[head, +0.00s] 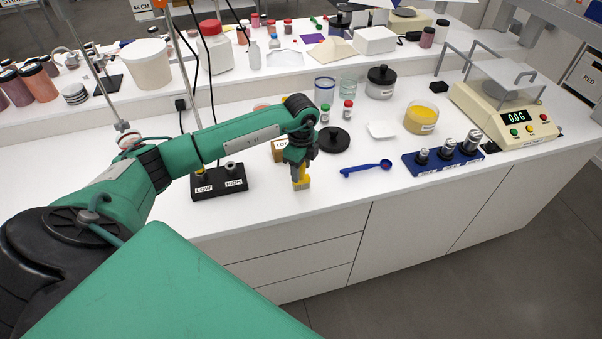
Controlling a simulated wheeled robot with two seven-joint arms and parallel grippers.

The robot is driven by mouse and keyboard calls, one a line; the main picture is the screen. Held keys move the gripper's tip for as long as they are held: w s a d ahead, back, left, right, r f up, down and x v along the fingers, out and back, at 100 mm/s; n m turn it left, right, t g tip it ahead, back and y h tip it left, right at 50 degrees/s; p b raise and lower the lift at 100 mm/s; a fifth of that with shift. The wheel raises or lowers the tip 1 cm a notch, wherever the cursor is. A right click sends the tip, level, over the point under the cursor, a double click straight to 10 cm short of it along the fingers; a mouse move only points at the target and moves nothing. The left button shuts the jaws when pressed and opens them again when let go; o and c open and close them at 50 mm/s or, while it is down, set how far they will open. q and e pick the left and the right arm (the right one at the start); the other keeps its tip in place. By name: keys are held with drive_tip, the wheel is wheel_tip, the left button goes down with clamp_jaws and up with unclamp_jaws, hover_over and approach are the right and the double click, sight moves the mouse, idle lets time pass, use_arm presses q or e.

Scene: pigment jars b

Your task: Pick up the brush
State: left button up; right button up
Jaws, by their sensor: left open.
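My left gripper (300,182) is open and points down over the front part of the white bench, right of the black LOW/HIGH block. A yellow piece shows at its lower end; I cannot tell whether this is part of the fingers or something between them. I cannot make out a brush clearly anywhere; the gripper and my green arm hide part of the bench. My right gripper is not in view.
The LOW/HIGH block (219,183) stands left of the gripper. To the right are a blue spoon (366,168), a black lid (334,140), a blue weight rack (443,160) and a balance (506,112). The bench front edge is close to the gripper.

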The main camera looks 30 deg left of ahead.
use_arm(q)
drive_tip(key=shift+f, duration=0.25)
clamp_jaws()
drive_tip(key=shift+r, duration=0.1)
